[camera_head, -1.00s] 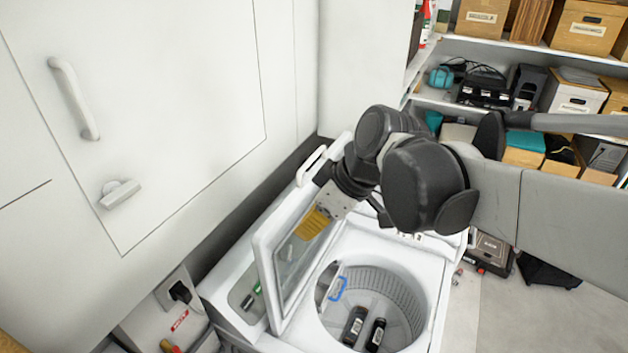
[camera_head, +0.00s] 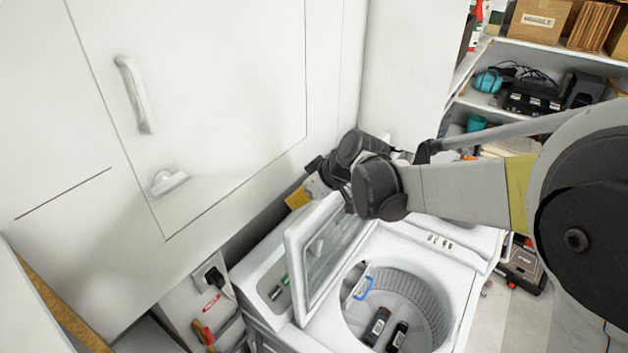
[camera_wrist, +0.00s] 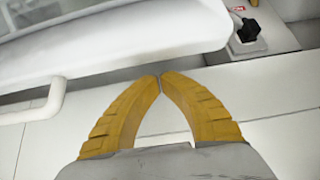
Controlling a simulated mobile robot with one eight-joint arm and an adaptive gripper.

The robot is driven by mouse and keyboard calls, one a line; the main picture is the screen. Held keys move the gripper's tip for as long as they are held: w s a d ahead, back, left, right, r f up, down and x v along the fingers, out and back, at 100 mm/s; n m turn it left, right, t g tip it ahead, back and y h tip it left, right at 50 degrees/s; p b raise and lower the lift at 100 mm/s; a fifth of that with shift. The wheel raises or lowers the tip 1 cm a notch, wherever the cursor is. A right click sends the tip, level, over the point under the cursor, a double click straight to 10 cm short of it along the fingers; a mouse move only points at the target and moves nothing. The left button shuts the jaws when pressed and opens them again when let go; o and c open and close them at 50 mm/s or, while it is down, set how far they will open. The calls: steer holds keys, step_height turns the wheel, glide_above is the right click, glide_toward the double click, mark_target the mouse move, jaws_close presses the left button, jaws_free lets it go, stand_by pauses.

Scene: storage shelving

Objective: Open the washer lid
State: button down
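The washer lid (camera_head: 297,252) is a white frame with a clear panel. It stands raised at a steep tilt on the left side of the washer (camera_head: 452,262), and the drum opening is uncovered. My gripper (camera_head: 296,199) is at the far upper end of the lid, with its yellow fingers on the wall side. In the wrist view my gripper (camera_wrist: 160,78) has its fingertips together with nothing between them. A white rounded edge (camera_wrist: 120,62), likely the lid, lies just beyond the tips. I cannot tell whether they touch it.
Two dark bottles (camera_head: 384,330) lie in the drum (camera_head: 422,300) near a blue item (camera_head: 364,288). A white cabinet wall (camera_head: 220,90) with a handle (camera_head: 135,95) rises close on the left. A plug socket (camera_head: 211,276) is low on the left. Loaded shelves (camera_head: 545,55) stand at the right back.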

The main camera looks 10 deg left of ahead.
mark_target(309, 211)
steer(key=d, duration=0.1)
steer(key=s+d+p, duration=0.1)
steer(key=d, duration=0.1)
steer(key=shift+s+d+f, duration=0.15)
steer(key=shift+d, duration=0.1)
steer(key=shift+f, duration=0.1)
steer(key=shift+d, duration=0.1)
steer(key=shift+s+d+f, duration=0.15)
steer(key=shift+d, duration=0.2)
steer(key=s+d+y+b, duration=0.1)
steer(key=s+d+b, duration=0.2)
steer(key=d, duration=0.7)
steer(key=shift+s+d+f+b, duration=0.25)
steer(key=shift+s+f+b, duration=0.1)
steer(key=shift+s+f, duration=0.05)
